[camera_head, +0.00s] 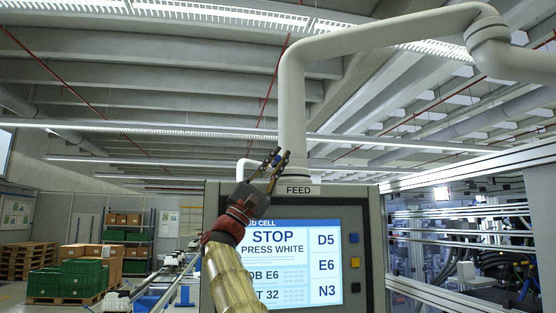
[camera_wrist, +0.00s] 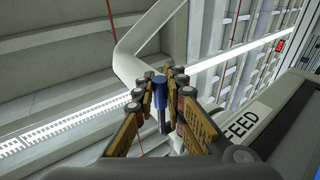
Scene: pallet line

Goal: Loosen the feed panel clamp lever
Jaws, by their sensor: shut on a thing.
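The feed panel (camera_head: 366,240) hangs from a thick pale pipe arm (camera_head: 292,110) and carries a FEED label (camera_head: 298,190). My gripper (camera_head: 276,161) is raised in front of the panel's top edge, just left of the pipe's foot. In the wrist view my gripper (camera_wrist: 164,80) is shut on a blue upright handle, the clamp lever (camera_wrist: 160,88), which stands between the finger pads. The fingers hide most of the lever in the head view. The FEED label also shows at the right of the wrist view (camera_wrist: 240,128).
The panel screen (camera_head: 285,265) reads STOP, PRESS WHITE. Blue, yellow and black buttons (camera_head: 355,262) line its right side. A framed machine (camera_head: 470,245) stands at right. Green crates (camera_head: 75,278) and shelving stand far left.

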